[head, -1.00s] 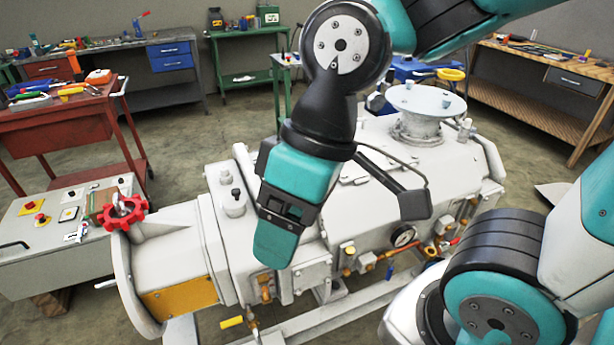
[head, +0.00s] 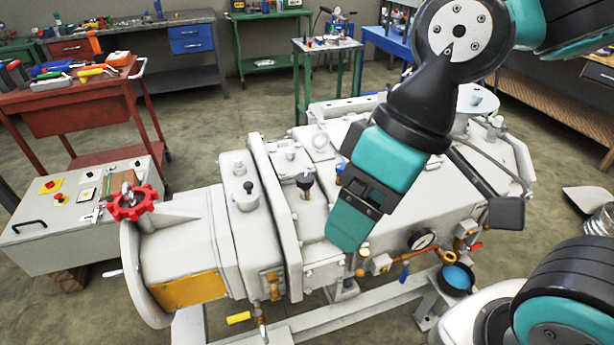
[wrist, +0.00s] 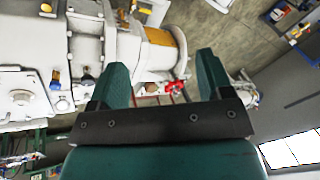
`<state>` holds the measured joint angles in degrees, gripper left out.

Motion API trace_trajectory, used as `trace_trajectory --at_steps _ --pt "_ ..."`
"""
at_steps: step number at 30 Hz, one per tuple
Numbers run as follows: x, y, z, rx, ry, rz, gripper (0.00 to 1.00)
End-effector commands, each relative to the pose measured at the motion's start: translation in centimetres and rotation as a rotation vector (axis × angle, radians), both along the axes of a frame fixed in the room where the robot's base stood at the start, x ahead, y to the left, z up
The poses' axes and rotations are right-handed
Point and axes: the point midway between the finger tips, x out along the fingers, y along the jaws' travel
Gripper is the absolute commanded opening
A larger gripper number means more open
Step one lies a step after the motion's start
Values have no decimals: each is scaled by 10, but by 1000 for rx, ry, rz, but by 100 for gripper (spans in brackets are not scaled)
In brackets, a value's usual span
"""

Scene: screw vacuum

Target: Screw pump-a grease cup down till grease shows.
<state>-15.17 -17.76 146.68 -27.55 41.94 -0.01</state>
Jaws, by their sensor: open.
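The large white pump (head: 200,245) fills the middle of the head view and also shows in the wrist view (wrist: 90,45). On its top are a small black-topped fitting (head: 304,183), a grey knobbed fitting (head: 249,190) and a silver-capped one (head: 239,164). I cannot tell which of these, if any, is the pump-a grease cup, and no grease is visible. My gripper (head: 348,228) points down in front of the pump's right part and hides some of it. In the wrist view my gripper (wrist: 163,78) is open, with nothing between its two teal fingers.
A red handwheel (head: 133,203) stands at the pump's left end beside a grey control box (head: 75,225). A pressure gauge (head: 422,240) and brass valves line its near side.

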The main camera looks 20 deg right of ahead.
Motion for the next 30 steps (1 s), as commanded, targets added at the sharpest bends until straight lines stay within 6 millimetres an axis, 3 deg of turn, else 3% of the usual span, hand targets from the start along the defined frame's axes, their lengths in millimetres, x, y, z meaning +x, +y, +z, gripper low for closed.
trace_trajectory --at_steps 16,19,23,30 --pt "0 0 0 -1 -1 1 73" --pt "15 -1 2 -16 -12 24 73" --pt "71 -5 8 -84 -59 125 73" --pt "219 -24 -4 -260 -122 425 73"
